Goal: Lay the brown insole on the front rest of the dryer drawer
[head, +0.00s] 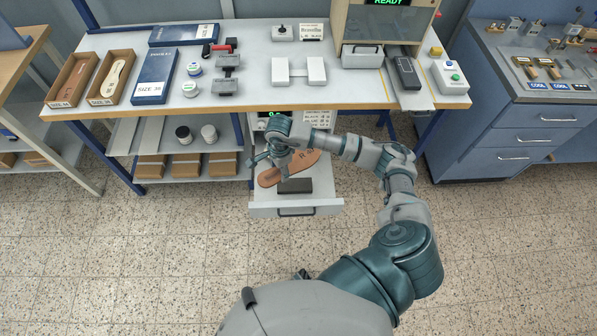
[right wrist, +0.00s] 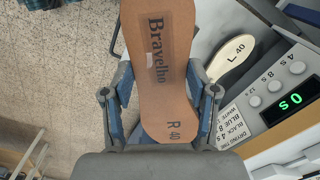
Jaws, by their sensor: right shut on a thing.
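My right gripper (head: 272,158) is shut on the brown insole (head: 288,168), over the open dryer drawer (head: 263,199). In the right wrist view, the brown insole (right wrist: 157,70) is marked "Bravelho" and "R 40" and sits between the two fingers (right wrist: 158,100). A dark rest (head: 295,186) shows near the drawer's front, just in front of the insole. I cannot tell whether the insole touches it. A pale insole (right wrist: 235,48) marked "L 40" lies beside the brown one in the wrist view. My left gripper is not in view.
The dryer's panel (right wrist: 292,95) with knobs and a green display is close on the right in the wrist view. The workbench (head: 250,92) overhangs behind the drawer. A shelf with jars and boxes (head: 187,163) is at left. The floor in front is clear.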

